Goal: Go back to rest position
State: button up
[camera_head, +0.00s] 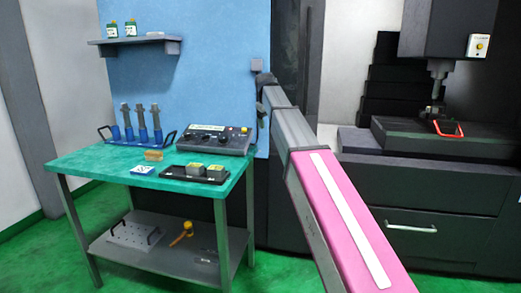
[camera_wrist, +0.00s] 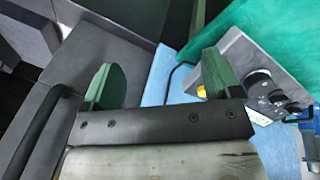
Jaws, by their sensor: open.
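My gripper (camera_wrist: 160,82) shows in the wrist view with its two green fingers spread wide apart. Nothing sits between the fingers; blue wall and a dark cable show behind them. In the head view my pink and grey arm stretches up to the middle of the picture, its far end just right of the control box (camera_head: 214,139) on the green table (camera_head: 110,167). The gripper's fingers are hard to make out there.
A rack with several blue-based holders (camera_head: 141,125) and a black tray with two blocks (camera_head: 194,173) stand on the table. A wall shelf (camera_head: 134,44) hangs above. The dark machine (camera_head: 430,165) stands right of my arm, with a red-handled part (camera_head: 448,129) on it.

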jog(key=s+d+f+m, duration=0.1)
jog(key=s+d+f, duration=0.2)
jog(key=f, duration=0.6)
jog(key=s+d+f+g, duration=0.15)
jog(key=s+f, duration=0.25)
jog(key=f, duration=0.4)
jog(key=s+d+f+m, duration=0.1)
jog(key=s+d+f, duration=0.25)
jog(key=f, duration=0.55)
jog(key=s+d+f+m, duration=0.1)
jog(key=s+d+f, duration=0.2)
jog(key=s+f, duration=0.7)
jog(key=s+d+f+m+g+y, duration=0.1)
jog(key=s+d+f, duration=0.3)
jog(key=s+f, duration=0.6)
jog(key=shift+f+m+y, duration=0.3)
jog(key=shift+f+m, duration=0.2)
jog(key=shift+m, duration=0.1)
